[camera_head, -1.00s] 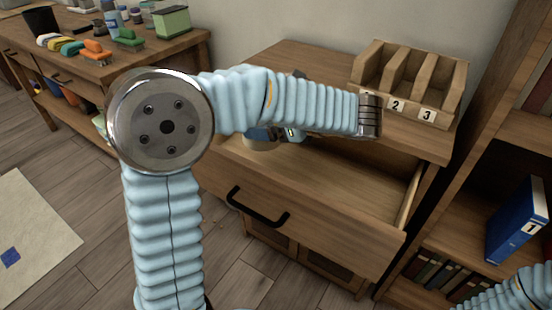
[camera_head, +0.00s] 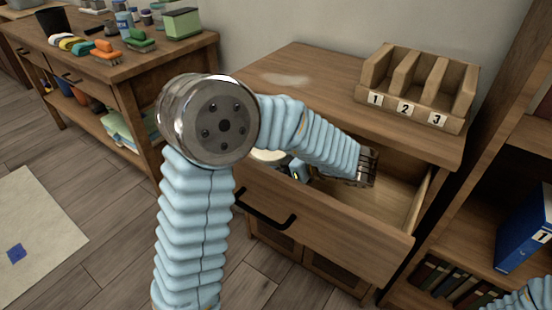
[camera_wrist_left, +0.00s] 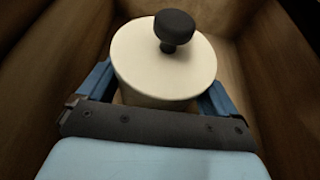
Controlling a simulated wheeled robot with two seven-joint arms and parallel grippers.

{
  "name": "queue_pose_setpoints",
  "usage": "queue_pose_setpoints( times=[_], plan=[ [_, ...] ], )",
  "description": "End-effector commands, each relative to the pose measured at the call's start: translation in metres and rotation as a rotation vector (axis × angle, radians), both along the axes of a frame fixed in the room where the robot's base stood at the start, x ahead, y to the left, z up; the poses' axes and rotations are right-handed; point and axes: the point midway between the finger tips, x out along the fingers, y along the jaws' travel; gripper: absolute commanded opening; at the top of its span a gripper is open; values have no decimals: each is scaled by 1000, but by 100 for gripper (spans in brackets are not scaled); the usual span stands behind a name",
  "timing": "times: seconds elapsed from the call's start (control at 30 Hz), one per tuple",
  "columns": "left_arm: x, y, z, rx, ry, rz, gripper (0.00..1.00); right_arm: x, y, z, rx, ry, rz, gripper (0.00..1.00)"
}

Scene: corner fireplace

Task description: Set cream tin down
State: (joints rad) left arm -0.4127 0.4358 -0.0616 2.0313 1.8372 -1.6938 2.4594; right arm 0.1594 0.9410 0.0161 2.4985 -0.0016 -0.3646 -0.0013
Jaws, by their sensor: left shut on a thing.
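The cream tin (camera_wrist_left: 150,62) is round and pale, with a black knob on its lid. In the left wrist view it stands between the blue fingers of my left gripper (camera_wrist_left: 160,82), which is shut on it. Brown wooden walls surround it. In the head view a pale part of the tin (camera_head: 267,155) shows at the left of the open drawer (camera_head: 395,195), mostly behind my left arm. My left gripper (camera_head: 292,171) is partly hidden there too. I cannot tell whether the tin touches the drawer floor. My right gripper is out of view.
The cabinet top (camera_head: 330,75) has a pale patch and a numbered wooden organizer (camera_head: 420,85). The drawer's right part looks empty. A shelf with a blue binder (camera_head: 525,230) stands at right. A table (camera_head: 150,60) with several small items stands at left.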

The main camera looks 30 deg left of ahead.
Motion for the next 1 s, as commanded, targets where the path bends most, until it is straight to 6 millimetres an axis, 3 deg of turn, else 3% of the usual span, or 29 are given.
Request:
queue_pose_setpoints(
  times=[0.07,0.1,0.47,0.8,1.0],
  plan=[
    [0,0,-3,0,-1,0,55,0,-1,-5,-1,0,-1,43],
    [0,0,-2,0,0,0,99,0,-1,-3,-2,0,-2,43],
    [0,-3,3,0,-1,-2,100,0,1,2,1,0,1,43],
    [-5,-73,30,-1,-2,-5,100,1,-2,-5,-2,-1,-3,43],
    [-7,-103,43,-1,0,-3,100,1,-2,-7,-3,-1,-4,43]
  ],
)
